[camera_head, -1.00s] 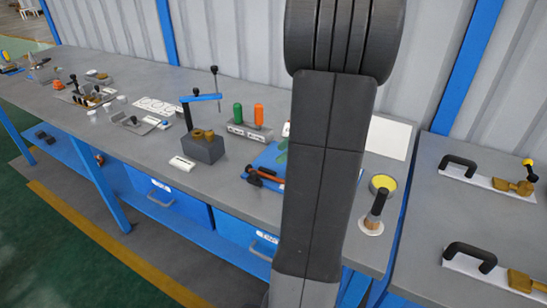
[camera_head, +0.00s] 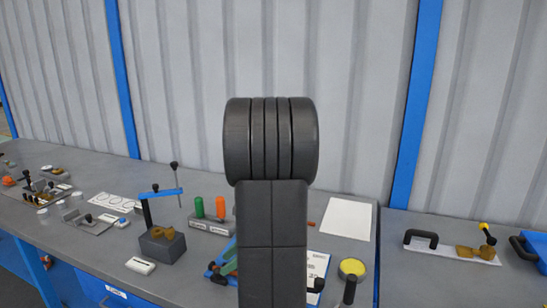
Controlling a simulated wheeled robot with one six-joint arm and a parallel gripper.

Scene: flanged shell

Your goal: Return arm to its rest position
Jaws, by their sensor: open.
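My arm (camera_head: 271,240) stands upright in the middle of the picture, with a thick, ribbed black joint (camera_head: 271,140) at its top. My gripper is not in this view. The arm hides part of the grey workbench (camera_head: 205,262) behind it and some of the things lying there.
A grey block with a blue-armed clamp (camera_head: 162,244) stands left of the arm. A rack with green and orange handles (camera_head: 208,222) is closer to it. A corrugated wall (camera_head: 350,90) rises behind.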

